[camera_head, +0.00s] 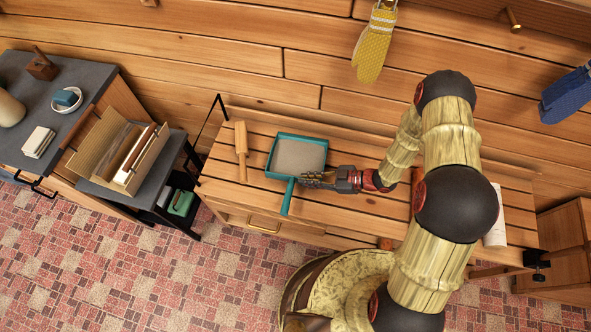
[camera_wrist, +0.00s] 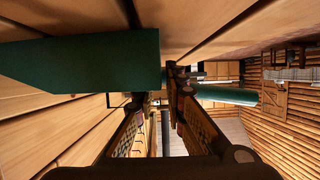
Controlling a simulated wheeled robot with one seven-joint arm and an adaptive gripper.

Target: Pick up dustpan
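The teal dustpan (camera_head: 326,147) with a pale grey inside lies on the slatted wooden bench (camera_head: 221,190). Its teal handle (camera_head: 288,197) points toward the bench's front edge. My gripper (camera_head: 304,179) is low over the bench, at the dustpan's right, close to where the pan meets the handle. In the wrist view the teal pan (camera_wrist: 85,65) fills the upper left, and the handle (camera_wrist: 230,94) shows beyond the right finger. The two fingers (camera_wrist: 160,100) are apart with a gap between them. I cannot tell whether they touch the dustpan.
A wooden brush or mallet (camera_head: 241,150) lies left of the dustpan. A white paper roll (camera_head: 496,215) lies at the bench's right. Yellow gloves (camera_head: 374,45) and a blue glove (camera_head: 566,97) hang on the wall. A dark-topped cabinet (camera_head: 90,75) stands at left.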

